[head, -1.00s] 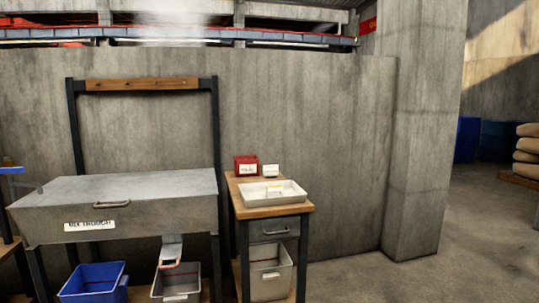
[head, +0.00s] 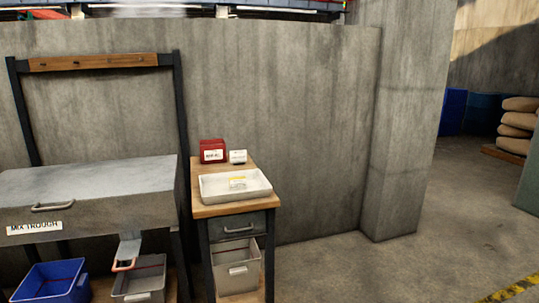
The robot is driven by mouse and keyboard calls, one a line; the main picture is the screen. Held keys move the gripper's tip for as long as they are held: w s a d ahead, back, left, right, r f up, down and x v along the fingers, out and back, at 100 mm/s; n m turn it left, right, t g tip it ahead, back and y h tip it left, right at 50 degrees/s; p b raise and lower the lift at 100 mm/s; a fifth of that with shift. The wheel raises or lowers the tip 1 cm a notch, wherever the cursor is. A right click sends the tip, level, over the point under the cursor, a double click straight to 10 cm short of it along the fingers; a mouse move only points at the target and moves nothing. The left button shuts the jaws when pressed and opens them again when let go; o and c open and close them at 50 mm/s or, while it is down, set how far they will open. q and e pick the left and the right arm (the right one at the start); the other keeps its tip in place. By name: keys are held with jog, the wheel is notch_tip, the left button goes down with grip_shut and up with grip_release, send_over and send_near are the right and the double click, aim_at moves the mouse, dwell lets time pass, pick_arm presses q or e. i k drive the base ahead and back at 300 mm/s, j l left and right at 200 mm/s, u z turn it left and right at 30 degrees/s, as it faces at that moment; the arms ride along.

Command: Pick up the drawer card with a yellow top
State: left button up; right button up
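A white card or block (head: 238,157) stands on the table behind the tray, beside a red box (head: 212,151) with a white label. Neither of my grippers is in view.
A grey mix trough (head: 95,195) on dark legs stands to the left of the small table. A drawer (head: 238,228) is under the tabletop, with a grey bin (head: 237,272) below. A blue bin (head: 52,281) and another grey bin (head: 139,281) sit lower left. Open floor (head: 350,272) lies to the right.

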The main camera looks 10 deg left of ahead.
aim_at(235, 183)
jog(key=i+l+z, duration=0.25)
jog(key=i+z, duration=0.5)
jog(key=i, duration=0.3)
jog(key=i+z, duration=0.2)
jog(key=i, duration=1.15)
jog(key=i+u, duration=0.35)
jog(key=i+l+u, duration=0.1)
jog(key=u, duration=0.25)
jog(key=i+l+u, duration=0.2)
jog(key=i+u, duration=0.3)
jog(key=u, duration=0.25)
jog(key=i+u, duration=0.15)
jog(key=u, duration=0.3)
jog(key=i+l+u, duration=0.15)
jog(key=u, duration=0.25)
jog(key=i+l+u, duration=0.1)
jog(key=u, duration=0.3)
jog(key=i+l+u, duration=0.1)
jog(key=l+u, duration=0.15)
jog(key=u, duration=0.2)
jog(key=l+u, duration=0.2)
jog(key=u, duration=0.2)
jog(key=i+l+u, duration=0.15)
jog(key=l+u, duration=0.3)
jog(key=i+l+u, duration=0.15)
jog(key=u, duration=0.3)
jog(key=l, duration=0.1)
